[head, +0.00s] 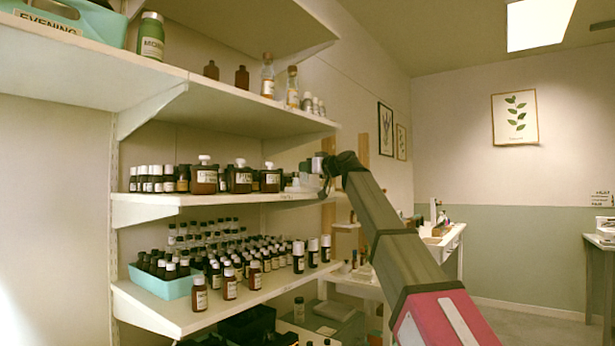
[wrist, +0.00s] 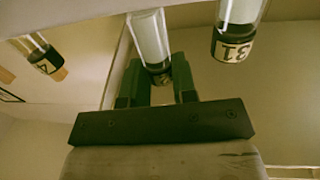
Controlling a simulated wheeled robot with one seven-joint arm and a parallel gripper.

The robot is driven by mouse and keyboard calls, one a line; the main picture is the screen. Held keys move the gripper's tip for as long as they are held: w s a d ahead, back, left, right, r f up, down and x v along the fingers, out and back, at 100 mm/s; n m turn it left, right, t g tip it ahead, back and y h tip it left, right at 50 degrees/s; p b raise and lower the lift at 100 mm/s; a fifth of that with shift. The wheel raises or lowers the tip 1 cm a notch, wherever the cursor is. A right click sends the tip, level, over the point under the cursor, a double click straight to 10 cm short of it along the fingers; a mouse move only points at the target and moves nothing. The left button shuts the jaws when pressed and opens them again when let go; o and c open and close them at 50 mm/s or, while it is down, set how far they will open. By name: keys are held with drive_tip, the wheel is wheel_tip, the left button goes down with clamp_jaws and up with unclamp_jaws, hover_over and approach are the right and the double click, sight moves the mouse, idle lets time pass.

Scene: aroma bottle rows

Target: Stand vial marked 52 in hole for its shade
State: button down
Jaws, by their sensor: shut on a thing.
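My gripper (wrist: 158,76) is shut on a clear glass vial (wrist: 150,38) with pale contents and a dark lower end in the wrist view. Its number cannot be read there. Another vial (wrist: 238,28) marked 31 is to the right, and one (wrist: 42,55) with a partly visible 4 is to the left, both apart from my fingers. In the head view my gripper (head: 320,172) is at the right end of the middle shelf, beside a small pale object (head: 301,183). The held vial and any hole cannot be made out there.
The middle shelf (head: 150,199) carries dark bottles left of my gripper. The lower shelf (head: 190,318) holds many small bottles and a blue tray (head: 178,287). The upper shelf (head: 225,97) overhangs the middle one. Open room lies to the right.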

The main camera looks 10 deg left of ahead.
drive_tip(key=shift+f, duration=1.25)
drive_tip(key=c, duration=0.9)
unclamp_jaws()
drive_tip(key=shift+f, duration=0.1)
drive_tip(key=v, duration=1.2)
